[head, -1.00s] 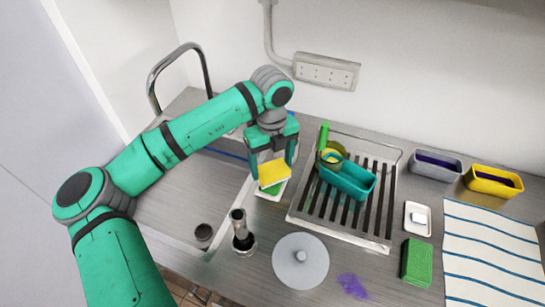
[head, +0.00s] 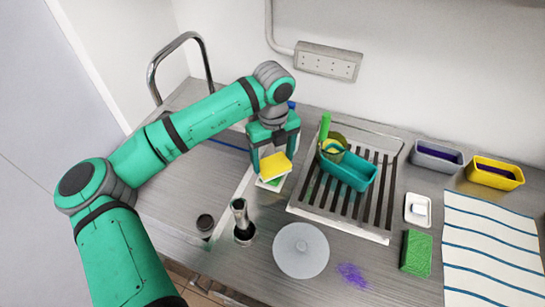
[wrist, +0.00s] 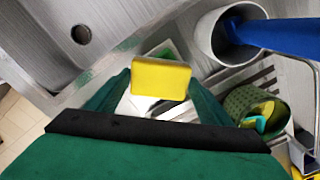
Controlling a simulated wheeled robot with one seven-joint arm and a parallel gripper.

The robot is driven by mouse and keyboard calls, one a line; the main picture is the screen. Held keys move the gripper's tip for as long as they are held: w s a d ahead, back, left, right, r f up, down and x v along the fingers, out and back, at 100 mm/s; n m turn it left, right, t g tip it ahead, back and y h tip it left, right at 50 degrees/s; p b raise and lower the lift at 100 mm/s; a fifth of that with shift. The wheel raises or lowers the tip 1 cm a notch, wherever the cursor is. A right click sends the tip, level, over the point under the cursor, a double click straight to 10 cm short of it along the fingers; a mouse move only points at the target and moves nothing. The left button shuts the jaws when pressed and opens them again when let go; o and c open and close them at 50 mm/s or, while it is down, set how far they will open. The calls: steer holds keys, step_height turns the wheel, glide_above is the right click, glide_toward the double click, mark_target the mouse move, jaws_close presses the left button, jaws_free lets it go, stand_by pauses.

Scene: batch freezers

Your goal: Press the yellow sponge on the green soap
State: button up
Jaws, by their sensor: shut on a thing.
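My gripper (head: 274,160) is shut on the yellow sponge (head: 276,168), with one finger on each side of it. The wrist view also shows the sponge (wrist: 161,80) between the fingertips. The sponge is over the green soap (head: 273,182), which lies on a small white dish (head: 262,185) left of the drying rack. The sponge covers most of the soap. A thin green strip shows below the sponge in the head view. I cannot tell whether sponge and soap touch.
The drying rack (head: 377,217), holding a teal container (head: 349,172) and an olive cup (head: 335,143), stands close on the right. A grey round lid (head: 300,250) and a dark upright tap-like piece (head: 242,217) are in front. A white cup (wrist: 208,36) stands near the fingers.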

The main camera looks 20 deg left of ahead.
mark_target(273, 162)
steer(key=shift+s, duration=0.15)
steer(key=shift+f, duration=0.6)
stand_by(1.2)
steer(key=shift+r, duration=0.1)
steer(key=shift+r, duration=3.45)
steer(key=shift+r, duration=0.1)
